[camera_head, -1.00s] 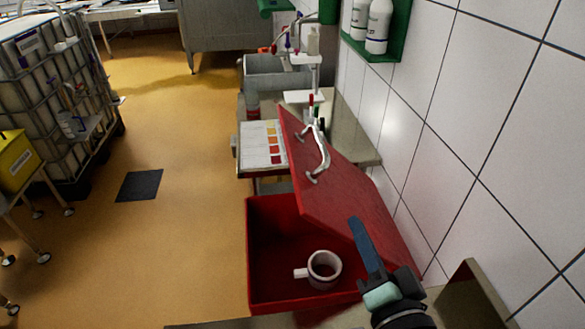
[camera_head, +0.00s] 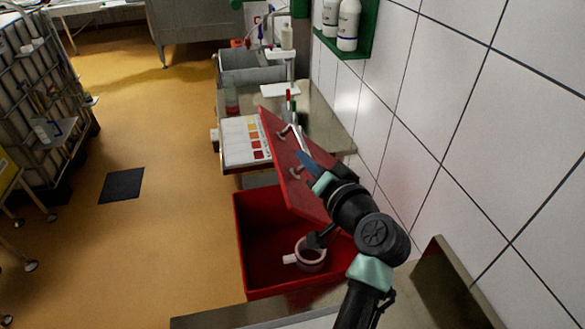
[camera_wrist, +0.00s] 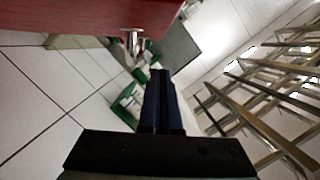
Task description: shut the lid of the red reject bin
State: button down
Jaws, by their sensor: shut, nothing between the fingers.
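The red reject bin (camera_head: 240,236) stands low at the centre of the head view, with a white mug (camera_head: 311,262) inside. Its red lid (camera_head: 284,147) is raised and slanted, with a pale metal handle on its face. My arm hides much of the lid's right part. My gripper (camera_head: 300,157) is shut and empty, its blue fingers in front of the lid's face near the handle.
A steel bench with a sink (camera_head: 252,68) and a colour chart (camera_head: 243,142) stands behind the bin. A tiled wall (camera_head: 455,105) closes the right side, with a green bottle shelf (camera_head: 363,38). A caged tank (camera_head: 40,110) stands left.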

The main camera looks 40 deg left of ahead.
aim_at(292, 185)
jog(key=s+a+f, duration=0.1)
jog(key=s+f+p, duration=0.1)
jog(key=shift+s+a+f, duration=0.1)
jog(key=shift+a+f, duration=0.25)
jog(key=shift+f, duration=0.1)
jog(key=shift+s+f, duration=0.1)
